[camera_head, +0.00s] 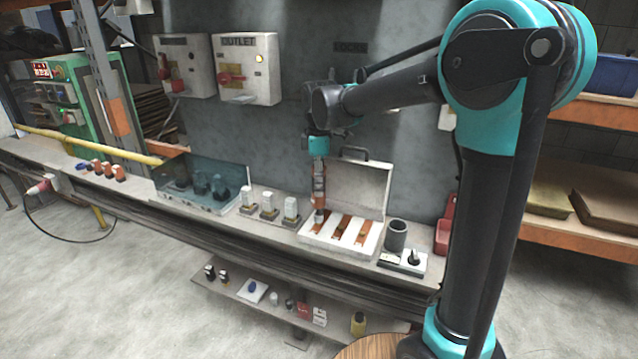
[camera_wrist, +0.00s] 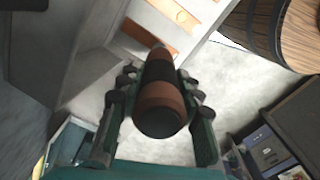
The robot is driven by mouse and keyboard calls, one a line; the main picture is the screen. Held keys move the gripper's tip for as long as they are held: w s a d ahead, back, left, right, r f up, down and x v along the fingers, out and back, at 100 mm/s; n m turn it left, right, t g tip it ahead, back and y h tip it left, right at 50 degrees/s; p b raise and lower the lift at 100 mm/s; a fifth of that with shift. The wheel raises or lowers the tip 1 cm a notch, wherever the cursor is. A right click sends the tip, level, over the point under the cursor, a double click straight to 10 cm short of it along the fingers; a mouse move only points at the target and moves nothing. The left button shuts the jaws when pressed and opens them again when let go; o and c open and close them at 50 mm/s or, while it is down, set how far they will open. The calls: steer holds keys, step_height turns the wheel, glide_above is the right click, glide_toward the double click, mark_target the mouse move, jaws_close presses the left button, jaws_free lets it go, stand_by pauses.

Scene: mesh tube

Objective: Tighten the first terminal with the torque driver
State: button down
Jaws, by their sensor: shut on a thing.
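My gripper (camera_head: 319,157) is shut on the torque driver (camera_head: 319,188), which has orange and black bands and hangs upright with its lower end down. In the wrist view the driver (camera_wrist: 161,98) sits between the two green fingers. Below it is the open white terminal box (camera_head: 308,236) with its lid (camera_head: 360,185) raised behind. Several copper-coloured terminal strips show in the box. The lower end of the driver is over or at the leftmost strip (camera_head: 322,221); I cannot tell whether it touches. Another strip (camera_head: 343,228) lies to its right.
A dark cup (camera_head: 396,235) and a small white box with a black knob (camera_head: 413,261) stand right of the terminal box. Several pale blocks (camera_head: 269,206) and a clear-covered tray (camera_head: 205,190) stand to its left. The OUTLET panel (camera_head: 248,70) hangs on the wall behind.

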steer(key=shift+f, duration=0.85)
stand_by(2.1)
steer(key=shift+r, duration=0.15)
stand_by(0.3)
